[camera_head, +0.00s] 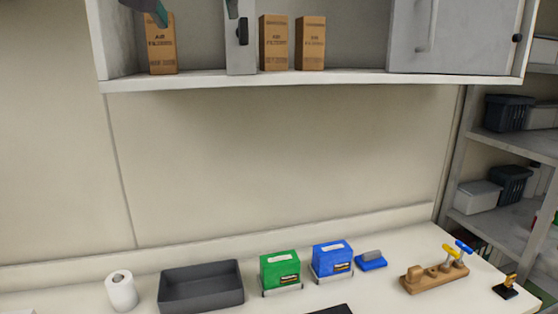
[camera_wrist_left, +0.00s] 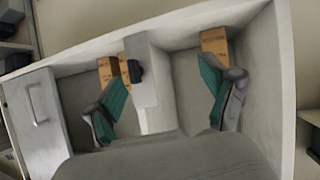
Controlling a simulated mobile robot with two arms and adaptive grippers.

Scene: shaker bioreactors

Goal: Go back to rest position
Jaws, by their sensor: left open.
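My left gripper (camera_head: 197,16) is at the top edge of the head view, in front of the upper cabinet, with only its finger ends showing. My right gripper is in neither view.
The cabinet (camera_head: 240,82) holds two more air filter boxes (camera_head: 277,43) (camera_head: 311,43) right of a grey upright panel (camera_head: 239,55). Its right door (camera_head: 455,38) is shut. Below, the counter holds a grey tray (camera_head: 202,300), green box (camera_head: 280,270), blue box (camera_head: 332,258) and wooden stand (camera_head: 432,280).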

